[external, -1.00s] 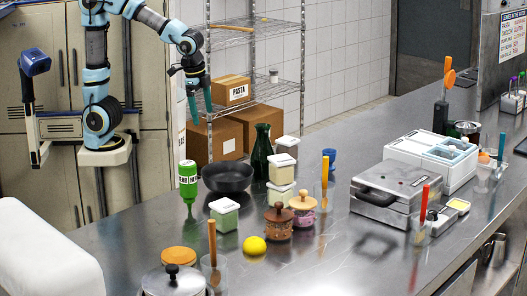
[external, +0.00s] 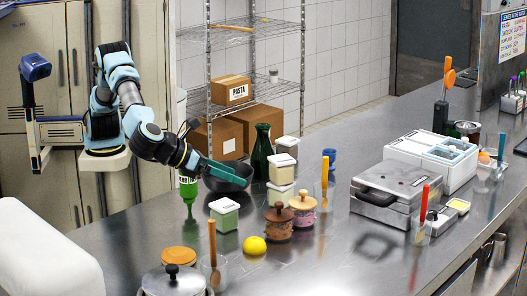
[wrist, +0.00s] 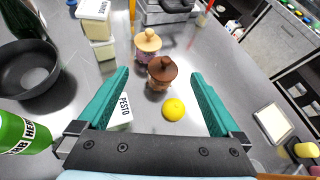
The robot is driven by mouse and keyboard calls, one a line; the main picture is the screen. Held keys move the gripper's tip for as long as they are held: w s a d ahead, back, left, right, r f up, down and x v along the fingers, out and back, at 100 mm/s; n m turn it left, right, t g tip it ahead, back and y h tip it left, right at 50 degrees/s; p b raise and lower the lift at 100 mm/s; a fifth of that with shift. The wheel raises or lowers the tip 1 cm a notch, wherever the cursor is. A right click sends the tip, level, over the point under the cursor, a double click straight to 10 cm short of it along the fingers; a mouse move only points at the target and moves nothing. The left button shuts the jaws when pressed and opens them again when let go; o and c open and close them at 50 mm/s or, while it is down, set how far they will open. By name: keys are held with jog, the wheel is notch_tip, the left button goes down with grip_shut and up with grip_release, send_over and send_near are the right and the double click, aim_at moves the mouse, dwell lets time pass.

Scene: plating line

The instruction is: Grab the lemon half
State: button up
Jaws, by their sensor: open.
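The lemon half (external: 255,246) is a small yellow round on the steel counter, in front of the brown lidded jar. In the wrist view the lemon half (wrist: 174,109) shows between my finger tips, a little right of the middle, apart from both fingers. My gripper (external: 222,174) is open and empty, with teal fingers, above the counter by the black bowl. The wrist view shows my gripper (wrist: 160,80) with its two fingers spread wide.
A green bottle (external: 188,186), a black bowl (external: 232,180), a pesto container (external: 224,215) and a brown lidded jar (external: 278,222) stand near my gripper. A glass with an orange-handled utensil (external: 212,240) stands front left of the lemon.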

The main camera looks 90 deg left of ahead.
jog(key=s+d+m+t+h, duration=0.1)
jog(key=s+d+m, duration=0.25)
jog(key=d, duration=0.25)
send_near(249, 240)
jog(key=shift+w+a+n, duration=0.3)
jog(key=shift+n, duration=0.05)
jog(key=shift+t, duration=0.3)
jog(key=p+x, duration=0.1)
jog(key=x, duration=0.4)
jog(key=shift+w+f, duration=0.3)
jog(key=shift+w, duration=0.05)
jog(key=p+x, duration=0.1)
jog(key=x, duration=0.1)
jog(key=p+x, duration=0.1)
jog(key=x, duration=0.2)
jog(key=shift+d+f+p, duration=0.2)
jog(key=shift+f+p, duration=0.05)
jog(key=shift+p, duration=0.1)
jog(key=c, duration=1.4)
